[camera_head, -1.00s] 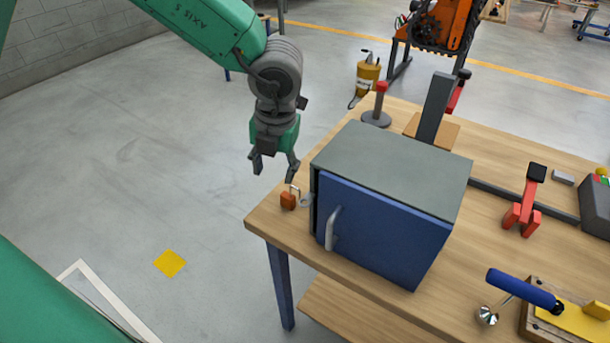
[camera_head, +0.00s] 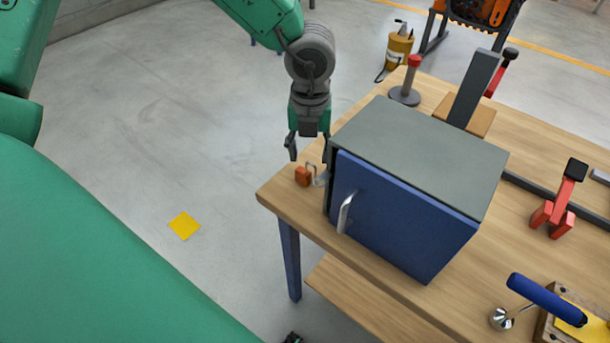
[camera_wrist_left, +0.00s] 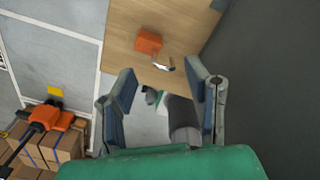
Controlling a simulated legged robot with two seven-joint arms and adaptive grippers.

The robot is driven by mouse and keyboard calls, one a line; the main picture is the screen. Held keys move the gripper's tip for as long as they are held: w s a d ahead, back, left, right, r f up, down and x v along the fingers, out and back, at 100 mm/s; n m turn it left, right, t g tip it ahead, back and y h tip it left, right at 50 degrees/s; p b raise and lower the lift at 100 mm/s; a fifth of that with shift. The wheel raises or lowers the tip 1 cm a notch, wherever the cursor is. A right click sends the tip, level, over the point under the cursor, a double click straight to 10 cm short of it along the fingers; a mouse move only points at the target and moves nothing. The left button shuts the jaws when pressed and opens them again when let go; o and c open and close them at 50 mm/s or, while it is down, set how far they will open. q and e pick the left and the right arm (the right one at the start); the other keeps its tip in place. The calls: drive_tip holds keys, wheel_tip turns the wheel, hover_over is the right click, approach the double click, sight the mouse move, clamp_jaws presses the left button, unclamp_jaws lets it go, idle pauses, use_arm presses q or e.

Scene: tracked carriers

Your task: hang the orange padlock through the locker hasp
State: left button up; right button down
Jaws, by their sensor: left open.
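The orange padlock (camera_head: 302,176) is at the table's near left corner, just left of the grey locker. Its metal shackle (camera_wrist_left: 164,65) shows in the left wrist view, with the orange body (camera_wrist_left: 148,42) beyond it. A grey ring-like hasp (camera_head: 321,178) is on the locker's left side, close beside the padlock; I cannot tell whether the shackle passes through it. My left gripper (camera_head: 309,152) is open and empty, pointing down just above the padlock. In the left wrist view its fingers (camera_wrist_left: 161,82) are spread, with the padlock ahead of them.
The locker (camera_head: 420,150) with its shut blue door (camera_head: 400,215) stands right of my left gripper, close to one finger. A red-topped post (camera_head: 405,95), a red clamp (camera_head: 556,205) and a blue-handled tool (camera_head: 545,298) are on the wooden table. Open floor lies left.

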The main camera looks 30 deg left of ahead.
sight(310, 173)
use_arm(q)
drive_tip(key=f, duration=0.4)
drive_tip(key=shift+w+a+f+b, duration=0.2)
drive_tip(key=shift+w+f+b, duration=0.1)
drive_tip(key=shift+b, duration=0.05)
drive_tip(key=shift+d+r, duration=0.15)
drive_tip(key=shift+d, duration=0.05)
drive_tip(key=shift+c, duration=0.4)
drive_tip(key=shift+d, duration=0.1)
clamp_jaws()
drive_tip(key=shift+a, duration=0.2)
